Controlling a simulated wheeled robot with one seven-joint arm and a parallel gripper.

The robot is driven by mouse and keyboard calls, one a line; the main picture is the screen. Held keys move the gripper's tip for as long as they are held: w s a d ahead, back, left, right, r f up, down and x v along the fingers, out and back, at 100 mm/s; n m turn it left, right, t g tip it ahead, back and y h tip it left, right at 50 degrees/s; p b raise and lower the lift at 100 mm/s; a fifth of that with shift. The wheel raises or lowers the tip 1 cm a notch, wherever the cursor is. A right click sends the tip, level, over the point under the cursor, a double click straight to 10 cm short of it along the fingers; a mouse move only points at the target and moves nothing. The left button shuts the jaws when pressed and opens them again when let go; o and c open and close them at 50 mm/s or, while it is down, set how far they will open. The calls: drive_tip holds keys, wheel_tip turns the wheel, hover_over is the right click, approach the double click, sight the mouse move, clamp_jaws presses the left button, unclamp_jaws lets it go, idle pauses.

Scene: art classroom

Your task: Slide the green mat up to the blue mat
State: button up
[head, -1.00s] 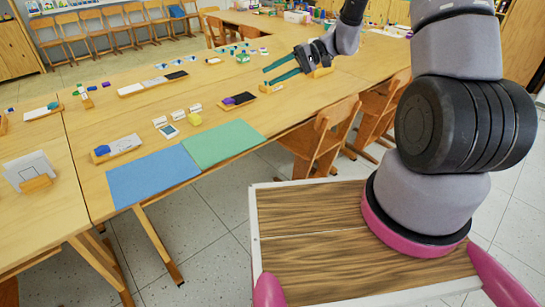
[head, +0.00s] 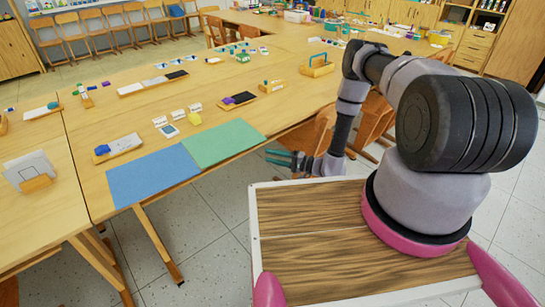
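The blue mat (head: 152,177) lies flat near the front edge of the long wooden table. The green mat (head: 224,143) lies flat just to its right, its left edge meeting or almost meeting the blue mat's right edge; I cannot tell if a thin gap is there. My gripper (head: 271,156) is to the right of the green mat, off the table's front edge, with its teal fingers pointing left towards the mat. It does not touch the mat. The fingers appear slightly apart, but at this angle I cannot tell the opening surely.
A wooden tray with a blue block (head: 118,148) is behind the blue mat. Chairs (head: 312,132) stand under the front edge at right.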

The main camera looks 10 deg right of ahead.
drive_tip(key=shift+a, duration=0.1)
drive_tip(key=x, duration=1)
drive_tip(key=shift+w+a, duration=0.25)
clamp_jaws()
idle(1.2)
